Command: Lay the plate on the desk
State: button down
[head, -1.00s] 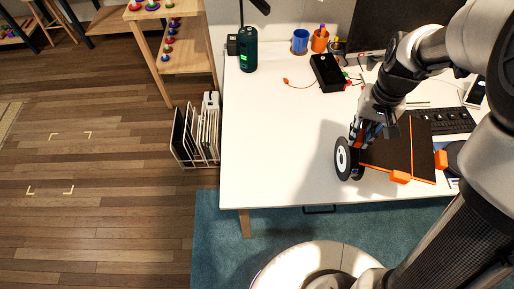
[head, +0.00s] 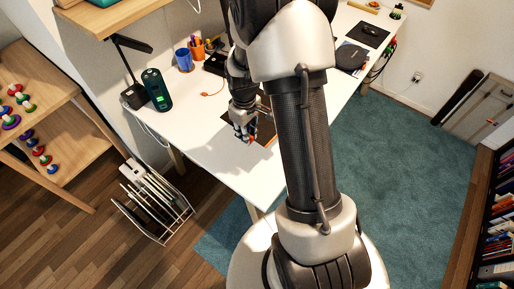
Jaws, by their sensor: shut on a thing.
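The dark plate (head: 265,128) with a thin orange edge shows only in part in the head view, over the right side of the white desk (head: 190,126). My arm hides much of it. My gripper (head: 245,134) points down at the plate and is shut on it. The fingertips are small and partly lost against the plate. I cannot tell whether the plate touches the desk top or is held a little above it.
A wire rack (head: 150,208) stands on the floor left of the desk. The desk's front left is clear.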

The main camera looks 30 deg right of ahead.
jog(key=b, duration=0.4)
send_over(250, 169)
notch_tip(250, 169, down, 16)
jog(key=shift+d+r, duration=0.15)
jog(key=shift+r, duration=0.1)
jog(key=shift+f+b, duration=0.4)
jog(key=shift+f, duration=2.3)
jog(key=c, duration=1.5)
grip_release()
